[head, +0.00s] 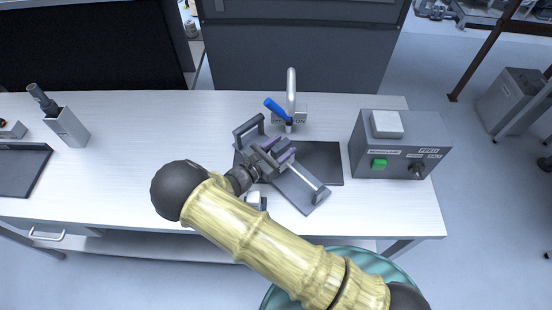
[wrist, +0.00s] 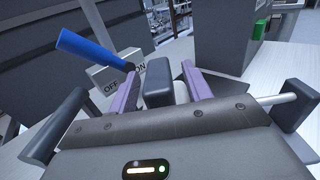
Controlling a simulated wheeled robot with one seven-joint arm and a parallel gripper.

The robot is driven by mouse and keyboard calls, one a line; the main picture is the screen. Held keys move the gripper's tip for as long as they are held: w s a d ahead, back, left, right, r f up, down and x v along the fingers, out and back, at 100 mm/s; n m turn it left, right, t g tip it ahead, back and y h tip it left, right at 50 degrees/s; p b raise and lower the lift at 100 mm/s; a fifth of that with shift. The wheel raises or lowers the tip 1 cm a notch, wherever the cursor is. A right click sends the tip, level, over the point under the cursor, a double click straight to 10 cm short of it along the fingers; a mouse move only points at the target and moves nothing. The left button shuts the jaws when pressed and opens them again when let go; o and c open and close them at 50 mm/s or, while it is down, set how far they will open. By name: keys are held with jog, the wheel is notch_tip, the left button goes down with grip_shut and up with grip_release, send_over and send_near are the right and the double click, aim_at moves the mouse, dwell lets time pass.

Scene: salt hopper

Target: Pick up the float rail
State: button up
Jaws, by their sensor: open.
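What looks like the float rail is a grey piece (head: 299,191) lying at a slant over a dark plate on the bench. A post with a silver rod (wrist: 272,98) is at its right end, and a dark bar handle (head: 249,125) is at the far left. My gripper (head: 281,155) is over its middle, with purple-lined fingers apart. In the wrist view a dark grey block (wrist: 157,86) shows between the fingers (wrist: 159,88); I cannot tell whether they touch it. My gripper's body hides much of the piece.
A blue lever (head: 276,108) on an OFF/ON plate (wrist: 104,85) and a curved pale pipe (head: 291,90) stand just behind my gripper. A grey control box (head: 400,145) with a green button is at right. A grey holder (head: 68,128) stands at left; the bench between is clear.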

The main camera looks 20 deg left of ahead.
dwell(0.4)
grip_shut()
